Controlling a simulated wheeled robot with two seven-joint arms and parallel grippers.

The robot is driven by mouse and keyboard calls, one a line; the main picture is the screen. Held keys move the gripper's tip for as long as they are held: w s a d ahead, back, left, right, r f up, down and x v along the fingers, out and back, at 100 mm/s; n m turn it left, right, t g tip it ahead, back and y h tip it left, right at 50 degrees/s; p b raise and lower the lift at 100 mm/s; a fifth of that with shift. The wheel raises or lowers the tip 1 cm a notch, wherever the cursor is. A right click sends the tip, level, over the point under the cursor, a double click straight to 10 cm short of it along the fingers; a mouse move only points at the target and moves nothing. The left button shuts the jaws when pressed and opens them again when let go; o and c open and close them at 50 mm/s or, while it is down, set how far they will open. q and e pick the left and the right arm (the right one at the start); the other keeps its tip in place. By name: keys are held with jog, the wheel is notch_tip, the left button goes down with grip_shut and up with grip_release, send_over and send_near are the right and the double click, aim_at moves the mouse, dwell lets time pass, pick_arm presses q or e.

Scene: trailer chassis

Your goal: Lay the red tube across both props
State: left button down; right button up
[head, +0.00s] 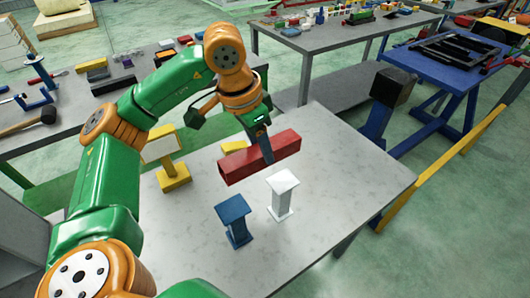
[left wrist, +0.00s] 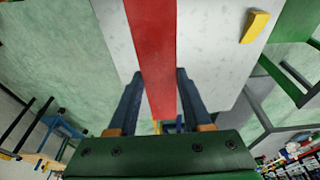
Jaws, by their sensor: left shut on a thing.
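The red tube (head: 246,166) is a long square bar, held roughly level behind the two props in the head view. My left gripper (head: 267,158) is shut on it near its middle, coming down from above. In the left wrist view the red tube (left wrist: 150,45) runs between the two fingers (left wrist: 157,100) of this gripper. The blue prop (head: 236,222) and the white prop (head: 282,197) stand upright side by side, apart from each other, with bare flat tops. The tube touches neither prop. How high it is above the table is hard to tell. My right gripper is not in view.
The grey table (head: 340,165) is clear at right and in front. A yellow stand with a pale panel (head: 165,160) is left of the tube. A yellow block (head: 234,147) lies behind the tube. A dark box on a blue post (head: 391,88) stands beyond the table's right edge.

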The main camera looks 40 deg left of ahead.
aim_at(255, 156)
pick_arm(q)
jog(key=shift+s+d+r, duration=0.1)
jog(key=shift+s+d, duration=0.1)
jog(key=shift+s+d+r, duration=0.15)
jog(key=shift+s+r, duration=0.1)
jog(key=shift+s, duration=0.35)
jog(key=shift+s+d+r, duration=0.1)
jog(key=shift+s+r, duration=0.1)
jog(key=shift+s, duration=0.4)
jog(key=shift+s+a, duration=0.1)
jog(key=shift+s, duration=0.2)
jog(key=shift+w+a+f+b, duration=0.1)
jog(key=shift+a+f+b, duration=0.05)
jog(key=shift+f+b, duration=0.15)
jog(key=b+x, duration=0.2)
jog(key=x, duration=0.1)
jog(key=shift+w+a+f+b, duration=0.15)
jog(key=shift+w+b, duration=0.15)
jog(key=shift+w, duration=0.05)
jog(key=s+b+x, duration=0.1)
jog(key=b+x, duration=0.4)
jog(key=x, duration=0.1)
jog(key=shift+s+a+f+b, duration=0.15)
jog(key=shift+s+a+b, duration=0.05)
jog(key=shift+s+b, duration=0.1)
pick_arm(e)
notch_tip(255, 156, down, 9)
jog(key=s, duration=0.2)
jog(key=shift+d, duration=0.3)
